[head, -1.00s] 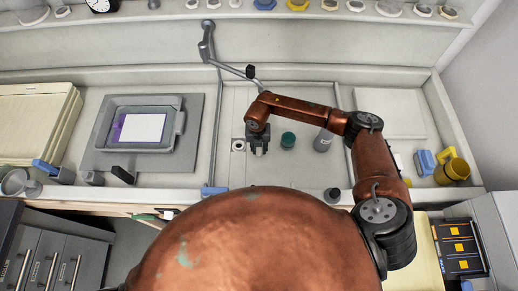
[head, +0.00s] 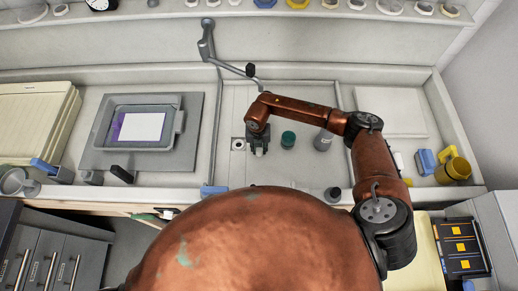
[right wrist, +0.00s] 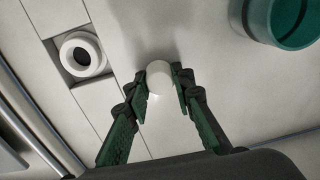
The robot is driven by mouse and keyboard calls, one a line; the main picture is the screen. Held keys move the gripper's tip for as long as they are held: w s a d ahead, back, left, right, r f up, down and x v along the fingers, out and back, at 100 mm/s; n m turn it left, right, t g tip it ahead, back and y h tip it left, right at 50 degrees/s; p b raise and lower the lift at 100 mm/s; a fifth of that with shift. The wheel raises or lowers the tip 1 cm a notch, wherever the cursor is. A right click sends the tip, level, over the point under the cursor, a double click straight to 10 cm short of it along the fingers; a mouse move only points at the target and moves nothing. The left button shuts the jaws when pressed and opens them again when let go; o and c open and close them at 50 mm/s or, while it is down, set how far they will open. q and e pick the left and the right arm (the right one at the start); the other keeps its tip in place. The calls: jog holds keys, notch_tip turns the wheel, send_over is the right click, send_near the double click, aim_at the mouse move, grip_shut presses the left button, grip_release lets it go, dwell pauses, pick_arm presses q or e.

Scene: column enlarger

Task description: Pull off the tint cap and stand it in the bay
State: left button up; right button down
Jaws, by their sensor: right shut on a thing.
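My right gripper (head: 259,149) points down at the worktop in the head view, left of a teal round pot (head: 288,139). In the right wrist view its two green-padded fingers (right wrist: 160,80) are shut on a small white cylinder, likely the tint cap (right wrist: 158,79). I cannot tell whether the cap is clear of what is under it. A square dark recess, likely the bay (right wrist: 60,62), lies to its left with a white ring (right wrist: 72,43) in it; the recess also shows in the head view (head: 238,150). My left gripper is not in view.
The teal pot also shows in the wrist view (right wrist: 288,18), close on the right. A grey bottle (head: 323,140) stands further right. A jointed metal arm (head: 228,65) reaches over the back of the worktop. A grey tray with white paper (head: 142,127) lies left.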

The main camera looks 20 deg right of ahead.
jog(key=shift+f, duration=0.1)
jog(key=c, duration=1.6)
grip_release()
jog(key=shift+r, duration=0.25)
jog(key=shift+a+r+p, duration=0.1)
jog(key=shift+r+p, duration=2.55)
jog(key=shift+r, duration=1.15)
jog(key=shift+r, duration=0.1)
jog(key=r, duration=1.1)
jog(key=shift+w+a+r, duration=0.1)
jog(key=shift+a+r, duration=0.1)
jog(key=shift+r, duration=0.2)
